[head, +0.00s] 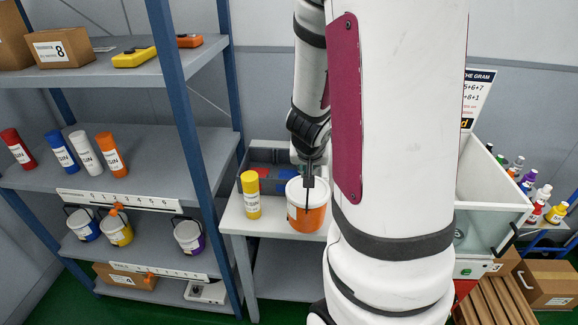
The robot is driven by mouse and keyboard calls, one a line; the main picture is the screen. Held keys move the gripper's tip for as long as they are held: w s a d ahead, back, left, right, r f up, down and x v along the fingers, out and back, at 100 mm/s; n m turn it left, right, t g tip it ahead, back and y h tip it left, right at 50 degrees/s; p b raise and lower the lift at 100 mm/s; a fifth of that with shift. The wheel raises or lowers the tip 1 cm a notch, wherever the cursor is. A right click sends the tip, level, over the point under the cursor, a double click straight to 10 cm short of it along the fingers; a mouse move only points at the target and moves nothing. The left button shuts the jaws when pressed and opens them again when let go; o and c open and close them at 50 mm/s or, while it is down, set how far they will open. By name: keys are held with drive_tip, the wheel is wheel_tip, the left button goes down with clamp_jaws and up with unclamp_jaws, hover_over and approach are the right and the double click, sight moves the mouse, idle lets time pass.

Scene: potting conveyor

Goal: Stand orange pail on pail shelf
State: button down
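The orange pail (307,219), with a white upper part, stands on or just above the grey-white table beside the rack. My gripper (309,187) points down at the pail's top, its dark fingers overlapping the near side of the rim. Whether the fingers are closed on the pail or its handle is too small to tell. The pail shelf (163,252) is the lower rack shelf with a white label strip. On it stand a blue pail (85,227), a yellow pail (117,231) and a purple pail (189,238). Bare shelf shows between the yellow and purple pails.
A yellow tube (250,195) stands left of the orange pail, and a grey bin (275,160) lies behind. A blue rack post (186,130) rises before the shelves. Several tubes stand above the pails. My arm hides much of the table's right side.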

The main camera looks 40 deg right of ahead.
drive_tip(key=w+d+f, duration=0.1)
drive_tip(key=w+f, duration=0.3)
drive_tip(key=w, duration=0.4)
drive_tip(key=shift+p, duration=0.45)
drive_tip(key=shift+f, duration=0.15)
idle(0.4)
drive_tip(key=c, duration=1.7)
unclamp_jaws()
drive_tip(key=shift+s, duration=0.1)
drive_tip(key=shift+o, duration=0.2)
